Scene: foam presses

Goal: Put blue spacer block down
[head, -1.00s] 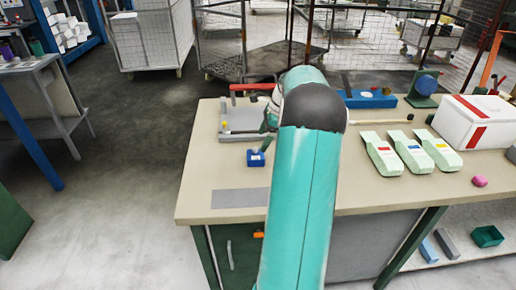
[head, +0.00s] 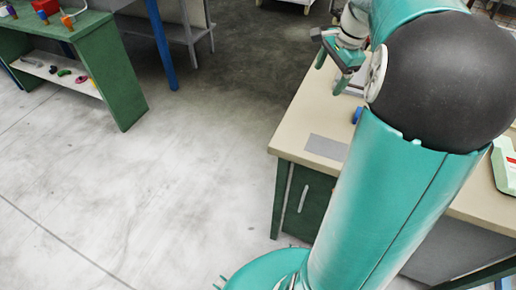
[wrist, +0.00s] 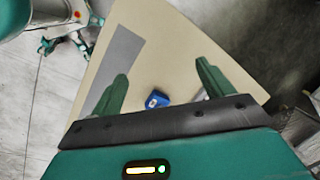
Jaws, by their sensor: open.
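The blue spacer block (wrist: 156,99) rests on the beige bench top (wrist: 165,50), with a small pale mark on its face. In the head view the block (head: 357,115) is mostly hidden behind my arm. My gripper (wrist: 162,78) is open, and its two green fingers stand apart with the block seen between them. The gripper (head: 333,62) is up above the bench in the head view, apart from the block. A flat grey rectangle (wrist: 118,60) lies on the bench beside the block, and it also shows in the head view (head: 326,147).
A pale green device (head: 505,168) is partly in view at the right of the bench. A green workbench (head: 105,60) with small objects stands at the upper left. The concrete floor (head: 170,180) left of the bench is clear.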

